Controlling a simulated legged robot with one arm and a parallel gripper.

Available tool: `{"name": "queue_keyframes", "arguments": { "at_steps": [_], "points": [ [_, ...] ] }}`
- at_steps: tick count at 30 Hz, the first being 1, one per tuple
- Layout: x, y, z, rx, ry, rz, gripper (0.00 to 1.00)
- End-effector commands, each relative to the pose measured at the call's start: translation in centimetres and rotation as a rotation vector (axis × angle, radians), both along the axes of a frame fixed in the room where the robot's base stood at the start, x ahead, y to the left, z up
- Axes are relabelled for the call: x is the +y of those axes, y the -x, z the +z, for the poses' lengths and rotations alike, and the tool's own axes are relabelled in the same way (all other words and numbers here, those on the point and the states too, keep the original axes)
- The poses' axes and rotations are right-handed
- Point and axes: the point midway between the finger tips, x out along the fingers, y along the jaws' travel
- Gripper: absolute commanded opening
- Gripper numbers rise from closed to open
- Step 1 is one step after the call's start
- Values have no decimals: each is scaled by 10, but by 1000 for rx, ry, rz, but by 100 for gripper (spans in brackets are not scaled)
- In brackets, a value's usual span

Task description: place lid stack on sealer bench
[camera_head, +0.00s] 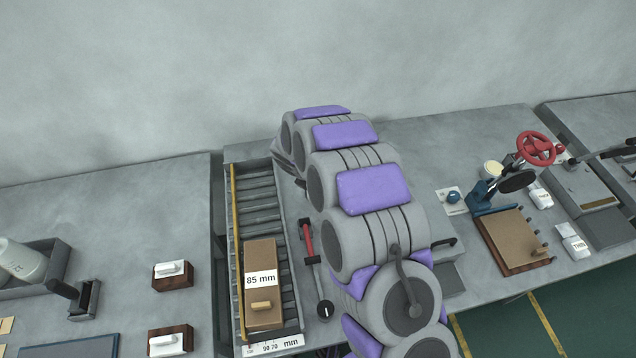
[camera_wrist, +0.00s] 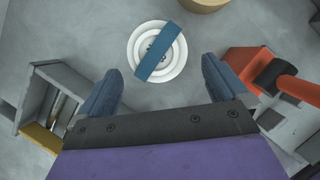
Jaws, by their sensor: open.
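The lid stack (camera_wrist: 172,62) is a white ringed disc with a blue band across it, lying on a grey surface in the wrist view. My gripper (camera_wrist: 163,88) is open, its blue fingers apart at the near side of the stack. The stack is beyond the fingertips, with nothing between them. In the head view my arm hides both the gripper and the stack. A grey bench (camera_head: 480,150) at the right carries a blue press with a red handwheel (camera_head: 536,148); whether it is the sealer bench I cannot tell.
In the wrist view, a grey frame (camera_wrist: 40,100) is at left, a red-orange object (camera_wrist: 252,62) at right and a tan round object (camera_wrist: 204,4) above the stack. In the head view, a roller track (camera_head: 258,205) holds an "85 mm" box (camera_head: 262,300). The left bench (camera_head: 110,215) has clear room.

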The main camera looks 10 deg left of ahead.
Motion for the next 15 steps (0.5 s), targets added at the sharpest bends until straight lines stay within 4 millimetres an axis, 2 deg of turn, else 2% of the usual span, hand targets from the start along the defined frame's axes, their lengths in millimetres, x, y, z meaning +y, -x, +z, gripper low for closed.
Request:
{"name": "queue_keyframes", "arguments": {
  "at_steps": [1,6,15],
  "points": [
    [3,3,13,-3,-3,2,100],
    [6,11,33,-2,-4,1,100],
    [5,15,41,0,-2,0,100]
  ]
}}
